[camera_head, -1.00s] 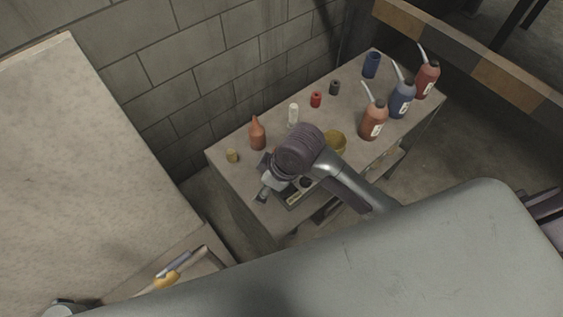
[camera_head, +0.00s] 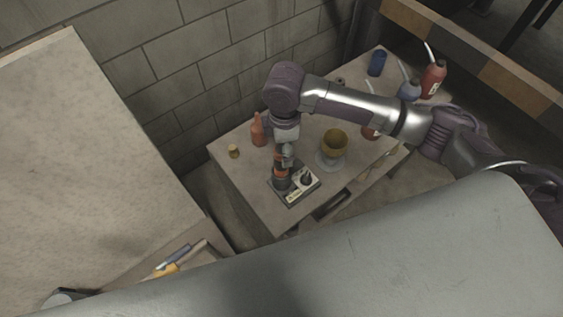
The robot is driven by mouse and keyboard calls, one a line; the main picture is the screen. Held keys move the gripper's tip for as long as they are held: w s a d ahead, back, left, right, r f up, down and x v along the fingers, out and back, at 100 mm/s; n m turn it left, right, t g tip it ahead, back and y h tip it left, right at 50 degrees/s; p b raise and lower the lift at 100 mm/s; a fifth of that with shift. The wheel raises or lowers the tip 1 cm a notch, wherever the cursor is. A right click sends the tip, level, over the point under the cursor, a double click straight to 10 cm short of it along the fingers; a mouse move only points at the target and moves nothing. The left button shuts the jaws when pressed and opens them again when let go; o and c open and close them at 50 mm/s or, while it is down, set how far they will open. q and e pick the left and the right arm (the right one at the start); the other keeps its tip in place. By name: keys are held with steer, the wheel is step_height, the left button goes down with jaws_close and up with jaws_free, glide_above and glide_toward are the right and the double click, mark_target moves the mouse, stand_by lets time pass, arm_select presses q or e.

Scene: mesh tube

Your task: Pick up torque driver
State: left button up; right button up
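A small dark tray with a pale label (camera_head: 294,198) lies near the front corner of the far bench. A short dark and orange upright thing (camera_head: 281,178), possibly the torque driver, stands at the tray's left side. A second dark piece (camera_head: 307,178) sits on the tray's right side. My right gripper (camera_head: 285,160) points down directly over the orange and dark thing, at its top. The fingers are small and partly hidden, so I cannot tell whether they are closed on it. My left gripper is not in view.
The bench (camera_head: 237,178) also holds an orange bottle (camera_head: 258,130), a small yellow piece (camera_head: 233,151), a yellow-brown cup (camera_head: 334,143) and a red bottle (camera_head: 433,80). A block wall stands behind. A pale worktop (camera_head: 75,150) fills the left.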

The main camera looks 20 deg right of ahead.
mark_target(281, 162)
steer(key=shift+f, duration=0.95)
steer(key=f, duration=0.1)
steer(key=f+p, duration=0.1)
steer(key=f, duration=0.3)
steer(key=shift+w+a+f+p, duration=0.15)
steer(key=shift+a+f+p, duration=0.1)
steer(key=shift+a+p, duration=0.1)
steer(key=shift+c, duration=0.3)
steer(key=shift+w+r, duration=0.1)
steer(key=c, duration=1.3)
